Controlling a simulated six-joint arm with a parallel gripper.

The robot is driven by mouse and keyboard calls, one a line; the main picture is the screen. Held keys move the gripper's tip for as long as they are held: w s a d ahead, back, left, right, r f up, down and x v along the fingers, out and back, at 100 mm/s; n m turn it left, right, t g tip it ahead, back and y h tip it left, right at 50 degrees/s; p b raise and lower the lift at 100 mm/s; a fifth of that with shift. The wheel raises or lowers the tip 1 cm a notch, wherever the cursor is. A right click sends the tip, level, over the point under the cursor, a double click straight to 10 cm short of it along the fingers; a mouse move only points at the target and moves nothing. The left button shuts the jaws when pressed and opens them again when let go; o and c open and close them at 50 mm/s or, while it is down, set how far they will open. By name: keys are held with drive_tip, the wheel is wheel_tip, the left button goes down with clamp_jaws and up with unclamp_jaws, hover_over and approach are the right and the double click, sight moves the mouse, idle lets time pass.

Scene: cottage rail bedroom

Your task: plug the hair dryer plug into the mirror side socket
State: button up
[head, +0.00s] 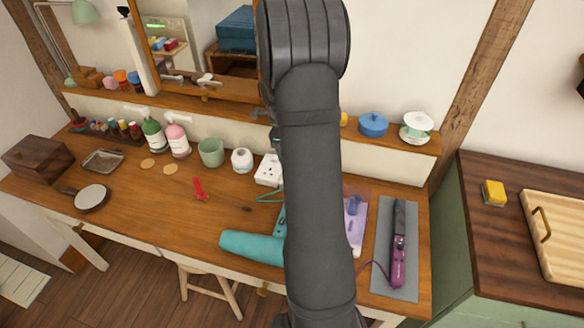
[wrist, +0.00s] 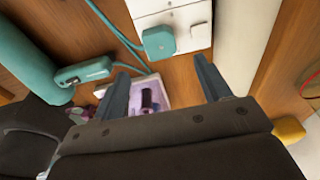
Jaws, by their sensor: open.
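The teal hair dryer (head: 250,247) lies on the wooden dressing table, partly hidden behind my arm. In the wrist view its barrel (wrist: 25,55) and handle (wrist: 82,72) show at the left. The teal plug (wrist: 158,41), with its teal cord, is at the edge of a white socket block (wrist: 178,17). I cannot tell whether it is seated in it or only in front of it. The socket block (head: 268,170) also shows in the head view, below the mirror. My gripper (wrist: 161,68) is open and empty, its fingers pointing towards the plug. My arm hides it in the head view.
A purple-and-white box (head: 356,222) lies right of my arm, beside a purple styling iron (head: 398,250) on a grey mat (head: 385,275). A white jar (head: 242,160) and green pot (head: 211,152) stand left of the socket block. A shelf (head: 395,139) runs behind.

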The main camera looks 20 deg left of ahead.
drive_tip(key=f, duration=0.5)
drive_tip(key=d+f, duration=0.1)
drive_tip(key=f, duration=0.2)
drive_tip(key=shift+d, duration=0.1)
drive_tip(key=c, duration=1.1)
drive_tip(key=shift+r, duration=2.8)
drive_tip(key=a+r, duration=0.1)
drive_tip(key=a, duration=0.1)
drive_tip(key=a+r, duration=0.1)
drive_tip(key=a, duration=0.2)
drive_tip(key=a+r, duration=0.1)
drive_tip(key=a, duration=0.2)
drive_tip(key=shift+a+r, duration=0.1)
drive_tip(key=shift+r, duration=0.25)
